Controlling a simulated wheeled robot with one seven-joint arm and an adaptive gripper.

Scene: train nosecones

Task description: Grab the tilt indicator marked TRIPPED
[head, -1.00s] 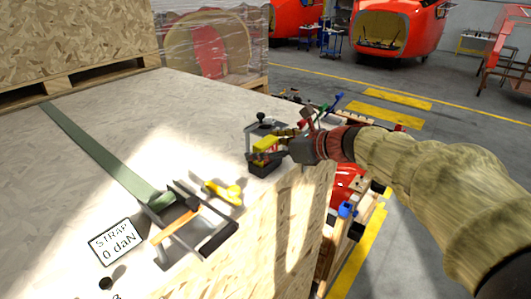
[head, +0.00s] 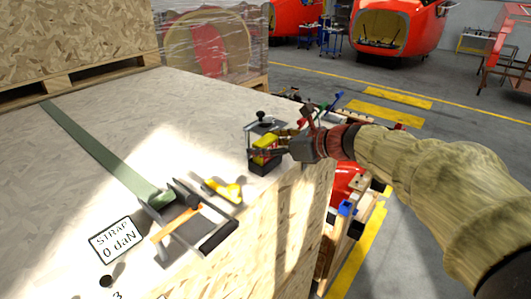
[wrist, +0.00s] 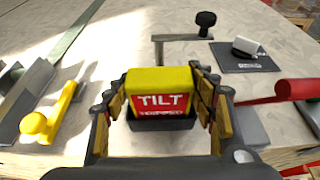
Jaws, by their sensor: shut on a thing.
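The tilt indicator (wrist: 160,95) is a yellow block with a red face reading TILT and a partly hidden word below it that looks like TRIPPED. It sits in a low black holder (wrist: 160,123) on the crate top, and in the head view the yellow block (head: 266,142) is near the crate's right edge. My gripper (wrist: 166,98) has a finger on each side of the block and is shut on it. In the head view my gripper (head: 275,147) reaches in from the right. I cannot tell whether the block is clear of the holder.
A metal clamp with a black knob (wrist: 206,19) stands just behind. A dark plate with a white piece (wrist: 246,48) lies to its right, and a red handle (wrist: 298,89) is nearer. A yellow-handled tool (head: 222,190) and a strap ratchet (head: 190,222) lie to the left.

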